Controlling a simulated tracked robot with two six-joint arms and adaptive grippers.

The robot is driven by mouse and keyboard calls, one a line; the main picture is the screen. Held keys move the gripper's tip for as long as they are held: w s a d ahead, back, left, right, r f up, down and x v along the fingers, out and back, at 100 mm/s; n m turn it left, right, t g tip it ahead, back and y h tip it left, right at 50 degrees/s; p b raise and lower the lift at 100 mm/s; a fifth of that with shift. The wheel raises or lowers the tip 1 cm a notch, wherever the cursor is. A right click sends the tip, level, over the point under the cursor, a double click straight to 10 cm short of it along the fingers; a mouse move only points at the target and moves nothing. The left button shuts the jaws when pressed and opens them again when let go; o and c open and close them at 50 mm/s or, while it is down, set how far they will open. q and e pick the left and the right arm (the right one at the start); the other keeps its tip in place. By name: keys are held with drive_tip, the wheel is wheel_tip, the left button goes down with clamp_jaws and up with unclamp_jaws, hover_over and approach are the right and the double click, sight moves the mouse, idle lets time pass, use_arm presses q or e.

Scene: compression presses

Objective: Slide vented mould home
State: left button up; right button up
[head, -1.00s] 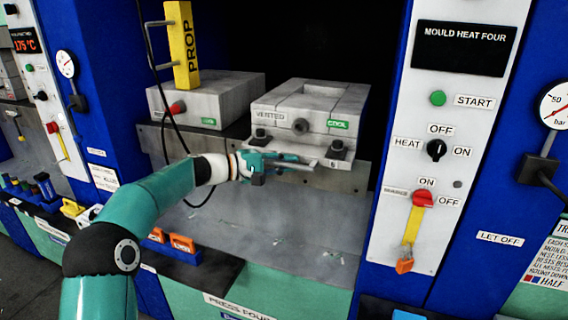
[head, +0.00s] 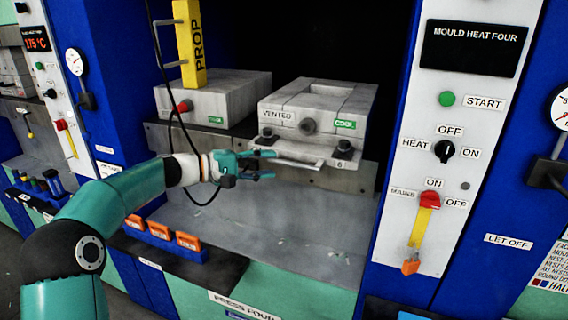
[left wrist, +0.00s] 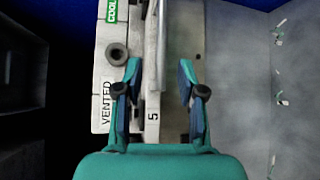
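The vented mould (head: 305,126) is a grey block with a recessed top, a round front knob and a green COOL tag. It sits on a plate in the press opening, with a pale handle bar (head: 300,163) along the plate's front. My left gripper (head: 270,165) is open at the left end of that bar, and nothing is clamped in it. In the left wrist view, the open fingers (left wrist: 160,68) point along the plate front, with the bar (left wrist: 161,35) ahead between them. The VENTED label (left wrist: 107,105) is left of the fingers. My right gripper is out of view.
Another grey mould (head: 225,98) with a red knob stands left of the vented one. A yellow PROP post (head: 190,45) rises above it. The control panel (head: 440,180) stands right. Orange tags (head: 160,231) sit on a ledge below.

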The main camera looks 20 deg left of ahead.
use_arm(q)
drive_tip(key=v, duration=0.4)
drive_tip(key=shift+s+a, duration=0.1)
idle(0.3)
